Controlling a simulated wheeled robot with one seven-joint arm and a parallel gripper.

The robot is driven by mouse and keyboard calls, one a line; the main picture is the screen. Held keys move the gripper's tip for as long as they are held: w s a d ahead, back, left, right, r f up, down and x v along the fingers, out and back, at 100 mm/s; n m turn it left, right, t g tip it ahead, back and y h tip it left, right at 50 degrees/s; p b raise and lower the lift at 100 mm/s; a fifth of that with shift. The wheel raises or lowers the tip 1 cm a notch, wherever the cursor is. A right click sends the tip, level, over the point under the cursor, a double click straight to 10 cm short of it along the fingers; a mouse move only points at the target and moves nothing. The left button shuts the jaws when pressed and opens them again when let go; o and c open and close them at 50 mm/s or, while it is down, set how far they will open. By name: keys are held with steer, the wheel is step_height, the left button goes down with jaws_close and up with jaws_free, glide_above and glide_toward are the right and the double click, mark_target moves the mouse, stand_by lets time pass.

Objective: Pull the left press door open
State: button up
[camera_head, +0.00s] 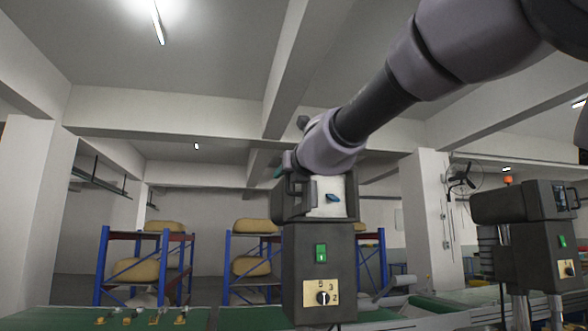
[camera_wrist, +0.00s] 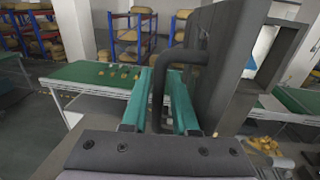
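The left press (camera_head: 318,262) is a dark box head on a grey body with a green switch and a dial. Its dark door stands swung out from the head, in the wrist view a tall panel (camera_wrist: 222,62). A white inner face with a blue part shows beside it in the head view. The door's dark bar handle (camera_wrist: 185,57) bends down between the teal fingers of my gripper (camera_wrist: 160,88). The fingers are close together with the bar between them, so my gripper looks shut on it. In the head view my arm mostly covers the fingers (camera_head: 278,172).
A second press (camera_head: 535,235) stands to the right. A green-topped conveyor table (camera_wrist: 90,73) with small yellow parts runs behind. Blue racks (camera_head: 148,262) with tan sacks stand at the back. Open floor shows at left in the wrist view.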

steer(key=v, duration=0.9)
steer(key=shift+s+d, duration=0.2)
steer(key=shift+s, duration=0.05)
steer(key=shift+s, duration=0.1)
